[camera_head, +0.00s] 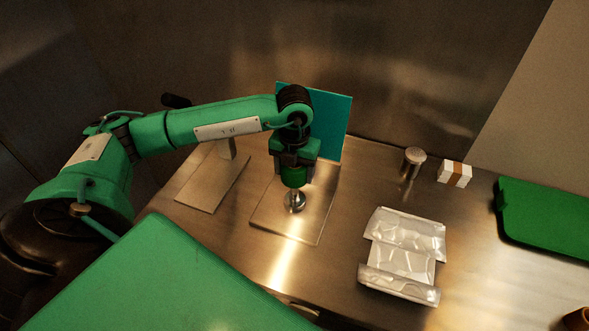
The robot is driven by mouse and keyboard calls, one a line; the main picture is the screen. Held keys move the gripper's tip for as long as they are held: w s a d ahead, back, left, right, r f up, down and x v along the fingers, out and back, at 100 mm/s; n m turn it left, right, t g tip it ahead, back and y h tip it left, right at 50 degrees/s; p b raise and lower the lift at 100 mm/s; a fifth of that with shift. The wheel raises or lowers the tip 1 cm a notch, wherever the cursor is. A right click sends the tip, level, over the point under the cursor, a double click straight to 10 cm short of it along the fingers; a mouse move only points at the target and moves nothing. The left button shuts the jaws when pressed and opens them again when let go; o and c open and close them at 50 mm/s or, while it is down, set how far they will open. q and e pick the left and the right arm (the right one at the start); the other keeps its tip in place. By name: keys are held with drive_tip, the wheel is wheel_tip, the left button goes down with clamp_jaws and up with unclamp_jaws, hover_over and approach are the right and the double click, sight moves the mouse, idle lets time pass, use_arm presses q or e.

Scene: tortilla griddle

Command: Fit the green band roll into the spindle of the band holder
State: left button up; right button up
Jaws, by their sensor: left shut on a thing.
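My left gripper (294,165) points down and is shut on the green band roll (293,178). The jaws and wrist hide part of the roll. Just below it, a short silver spindle (294,201) with a round foot stands on the flat metal plate (312,226) of the band holder. The roll appears in line above the spindle. I cannot tell from this view whether the roll is around the spindle's top or just above it. My right gripper is not in view.
A teal panel (331,120) stands upright behind the gripper. Left is another metal plate (205,190) with a post (228,149). Right are crumpled foil (403,262), a metal canister (413,161), a white box with brown band (454,173) and a green tray (545,215).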

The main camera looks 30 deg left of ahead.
sight(294, 195)
use_arm(q)
drive_tip(key=shift+b, duration=0.5)
idle(0.5)
idle(0.3)
drive_tip(key=shift+s+f+b, duration=0.1)
drive_tip(key=shift+f+b, duration=2.55)
drive_tip(key=shift+f, duration=0.35)
drive_tip(key=shift+r, duration=0.15)
drive_tip(key=shift+r+p, duration=0.7)
drive_tip(key=shift+r, duration=0.45)
drive_tip(key=shift+r+p, duration=0.7)
drive_tip(key=shift+r, duration=0.65)
drive_tip(key=shift+b, duration=0.8)
